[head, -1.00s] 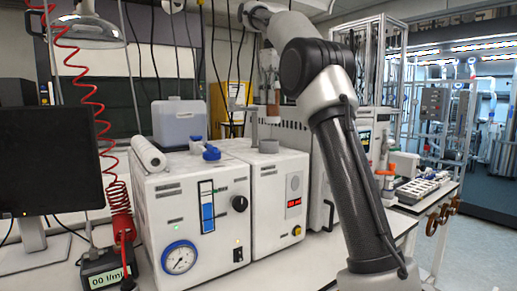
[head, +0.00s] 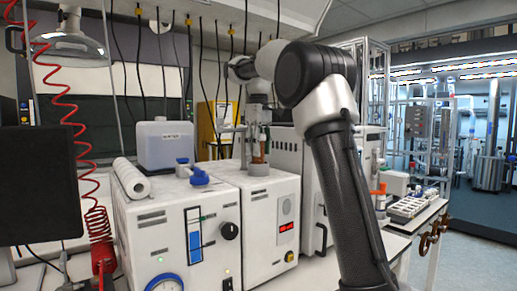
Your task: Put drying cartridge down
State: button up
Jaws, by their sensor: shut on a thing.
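The drying cartridge (head: 259,152) is a slim upright cylinder with an orange-brown body. It shows in the head view at the top of the right white instrument box. My gripper (head: 258,128) points down from above and is shut on the cartridge's upper end. The cartridge's lower end is at a short grey round holder (head: 258,169) on the box top. I cannot tell whether it rests inside the holder or stands behind it. The fingertips are small and partly hidden in this view.
The right white box (head: 270,210) has a red display. The left white box (head: 170,225) carries a paper roll (head: 131,179) and blue-capped fittings (head: 197,175). A bluish canister (head: 165,146) stands behind. My arm crosses the right side. Black cables hang behind the gripper.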

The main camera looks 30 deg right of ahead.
jog(key=shift+f, duration=0.15)
jog(key=o, duration=1.2)
